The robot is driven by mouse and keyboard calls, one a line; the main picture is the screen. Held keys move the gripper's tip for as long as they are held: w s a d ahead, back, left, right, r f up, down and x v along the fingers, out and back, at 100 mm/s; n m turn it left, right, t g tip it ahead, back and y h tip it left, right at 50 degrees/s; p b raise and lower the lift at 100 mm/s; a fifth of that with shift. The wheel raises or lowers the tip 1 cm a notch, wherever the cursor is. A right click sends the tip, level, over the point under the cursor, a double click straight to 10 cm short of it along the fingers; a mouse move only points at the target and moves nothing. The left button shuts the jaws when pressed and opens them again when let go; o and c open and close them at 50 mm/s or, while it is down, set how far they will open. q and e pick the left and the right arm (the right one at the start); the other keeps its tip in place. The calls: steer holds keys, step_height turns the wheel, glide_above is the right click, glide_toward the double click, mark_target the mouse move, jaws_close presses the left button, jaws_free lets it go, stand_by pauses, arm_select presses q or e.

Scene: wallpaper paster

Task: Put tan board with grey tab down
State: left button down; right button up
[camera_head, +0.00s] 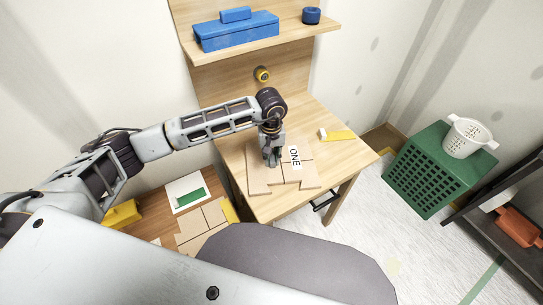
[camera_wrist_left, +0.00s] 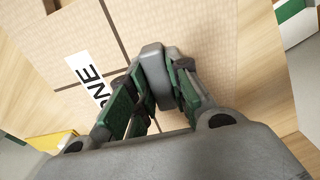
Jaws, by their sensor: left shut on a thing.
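My left gripper (camera_head: 270,158) points down over the wooden table and is shut on a grey tab (camera_wrist_left: 153,72), seen between the green-padded fingers in the left wrist view. The tan board (camera_head: 257,178) with the tab lies among other tan boards on the table, under the gripper. In the left wrist view its tan surface (camera_wrist_left: 195,50) fills the middle. I cannot tell whether it touches the table or is slightly raised. A white label reading "ONE" (camera_head: 295,156) lies just right of the gripper; the wrist view cuts off part of it. My right gripper is not in view.
A yellow tool with a white end (camera_head: 340,135) lies at the table's right. A shelf above holds a blue toolbox (camera_head: 235,32) and a blue roll (camera_head: 311,16). A lower brown surface at left carries more tan boards (camera_head: 205,222). A green crate (camera_head: 425,180) stands right.

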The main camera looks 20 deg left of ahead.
arm_select(q)
steer(key=shift+f, duration=0.2)
stand_by(0.4)
steer(key=c, duration=1.3)
jaws_free()
steer(key=shift+r, duration=0.1)
steer(key=shift+r, duration=6)
